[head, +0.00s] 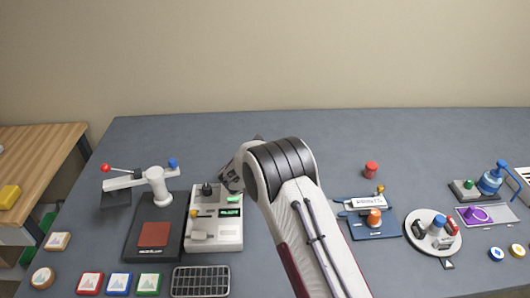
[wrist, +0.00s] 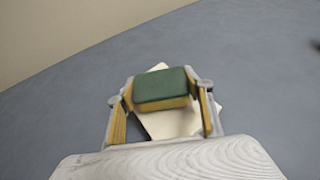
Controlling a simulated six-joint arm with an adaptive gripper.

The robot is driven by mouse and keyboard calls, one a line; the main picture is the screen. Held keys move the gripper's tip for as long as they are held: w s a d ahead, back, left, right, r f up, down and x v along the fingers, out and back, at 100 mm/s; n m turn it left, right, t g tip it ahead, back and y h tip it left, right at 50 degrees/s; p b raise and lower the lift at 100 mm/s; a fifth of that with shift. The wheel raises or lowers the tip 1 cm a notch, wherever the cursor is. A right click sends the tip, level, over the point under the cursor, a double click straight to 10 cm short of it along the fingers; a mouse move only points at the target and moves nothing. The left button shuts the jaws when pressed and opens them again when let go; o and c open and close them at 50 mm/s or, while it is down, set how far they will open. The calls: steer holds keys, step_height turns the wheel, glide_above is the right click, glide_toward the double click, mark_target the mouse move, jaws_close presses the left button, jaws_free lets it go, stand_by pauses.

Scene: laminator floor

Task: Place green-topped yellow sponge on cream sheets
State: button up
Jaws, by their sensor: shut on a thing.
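The green-topped yellow sponge (wrist: 162,87) is between the fingers of my gripper (wrist: 164,97) in the wrist view, green side up. My gripper is shut on it from both sides. The cream sheets (wrist: 172,123) lie on the grey table under and behind the sponge, partly covered by it. I cannot tell whether the sponge touches them. In the head view my arm hides the gripper, the sponge and the sheets.
A control box (head: 216,235) and a lever press (head: 155,185) stand left of my arm. A dark grid tray (head: 201,281) lies in front. On the right are a red cylinder (head: 371,170), a blue plate (head: 362,229) and a round white tray (head: 417,216). The table's back strip is clear.

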steer(key=shift+f, duration=0.15)
steer(key=o, duration=0.7)
steer(key=shift+c, duration=0.2)
steer(key=shift+r, duration=0.2)
steer(key=v, duration=1.2)
stand_by(0.6)
